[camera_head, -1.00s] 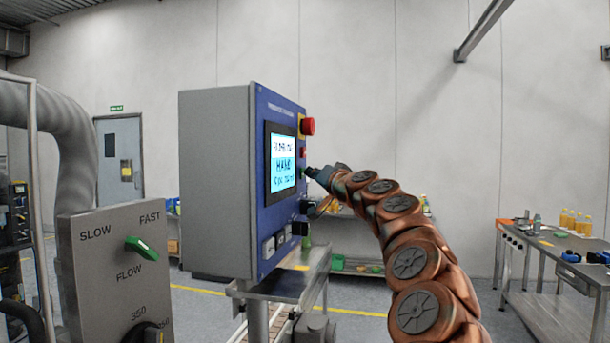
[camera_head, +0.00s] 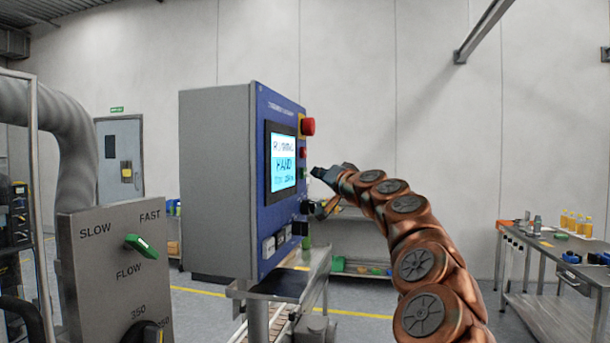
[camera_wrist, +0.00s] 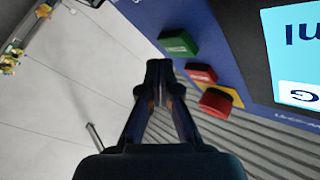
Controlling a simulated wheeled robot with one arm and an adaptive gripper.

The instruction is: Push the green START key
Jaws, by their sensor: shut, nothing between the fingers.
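The green START key (camera_wrist: 177,43) sits on the blue panel face in the wrist view, above a red key (camera_wrist: 201,73). In the head view the green key (camera_head: 302,173) shows small and edge-on, below the screen-side red key (camera_head: 302,153). My gripper (camera_head: 316,172) is shut and empty, to the right of the green key, with a small gap between its tips and the panel. In the wrist view the closed fingertips (camera_wrist: 160,68) appear just below the green key and left of the red key.
A red mushroom button (camera_head: 308,126) sticks out above the keys. The lit screen (camera_head: 283,162) reads HAND; its other lines are blurred. Black selector knobs (camera_head: 305,207) lie lower on the panel. A speed plate (camera_head: 112,250) stands at front left.

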